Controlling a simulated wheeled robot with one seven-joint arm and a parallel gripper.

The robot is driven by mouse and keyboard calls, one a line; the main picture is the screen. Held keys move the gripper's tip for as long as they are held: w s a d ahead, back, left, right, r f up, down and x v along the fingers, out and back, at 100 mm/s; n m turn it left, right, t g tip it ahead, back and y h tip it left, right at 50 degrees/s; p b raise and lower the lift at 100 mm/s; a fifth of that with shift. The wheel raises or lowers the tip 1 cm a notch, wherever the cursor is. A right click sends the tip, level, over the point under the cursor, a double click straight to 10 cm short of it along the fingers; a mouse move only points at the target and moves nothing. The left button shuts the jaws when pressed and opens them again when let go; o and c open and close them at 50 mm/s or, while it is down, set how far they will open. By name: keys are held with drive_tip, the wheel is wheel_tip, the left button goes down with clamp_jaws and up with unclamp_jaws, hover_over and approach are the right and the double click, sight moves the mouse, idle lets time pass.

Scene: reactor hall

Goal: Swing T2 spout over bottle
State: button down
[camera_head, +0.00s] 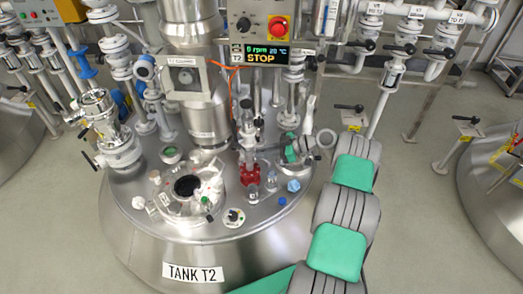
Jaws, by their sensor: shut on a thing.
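Tank T2 (193,272) is a large steel vessel with a labelled front and a crowded lid. My arm reaches up from the bottom right, and my gripper (286,152) is at the right part of the lid. It is shut on a small part there, seemingly the T2 spout; my wrist and the small scale hide the jaws and most of the held part. A red fitting (249,172) stands left of my gripper. A small clear vessel, perhaps the bottle (271,181), stands right of the red fitting. I cannot tell whether the spout is above it.
A control box (262,22) with a display reading 0 rpm, 20 °C and STOP hangs above the lid. Valved pipes (391,75) stand at right, with clear floor (420,190) below.

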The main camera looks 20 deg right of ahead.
drive_tip(key=shift+w+r, duration=0.1)
drive_tip(key=shift+w, duration=0.05)
drive_tip(key=c, duration=1.4)
unclamp_jaws()
drive_tip(key=shift+f, duration=0.2)
